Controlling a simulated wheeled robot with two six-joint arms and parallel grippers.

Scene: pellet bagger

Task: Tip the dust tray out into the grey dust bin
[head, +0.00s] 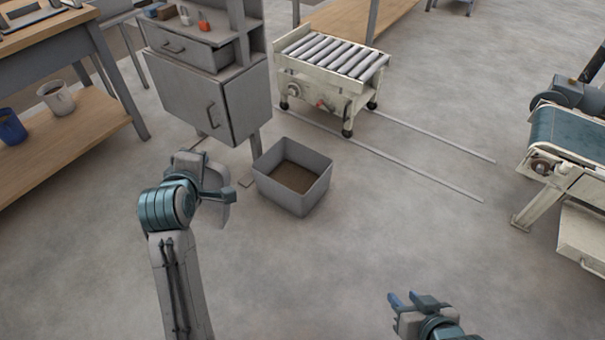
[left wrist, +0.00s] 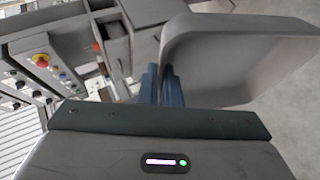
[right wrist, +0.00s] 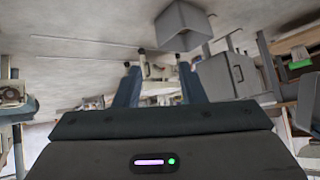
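The grey dust bin (head: 292,180) stands open on the floor near the middle of the head view, with a brown layer inside. It also shows in the right wrist view (right wrist: 182,28). My left gripper (head: 214,193) is shut on the grey dust tray (left wrist: 238,58) by its edge. In the head view the tray (head: 217,212) is mostly hidden by the gripper, looks tilted, and is left of the bin, apart from it. I cannot tell whether dust is in the tray. My right gripper (head: 418,302) is open and empty at the bottom right.
A grey cabinet (head: 185,95) stands behind the bin. A roller stand (head: 335,75) is beyond it, with floor rails (head: 410,155) running right. A conveyor (head: 570,135) is at right. The floor between is clear.

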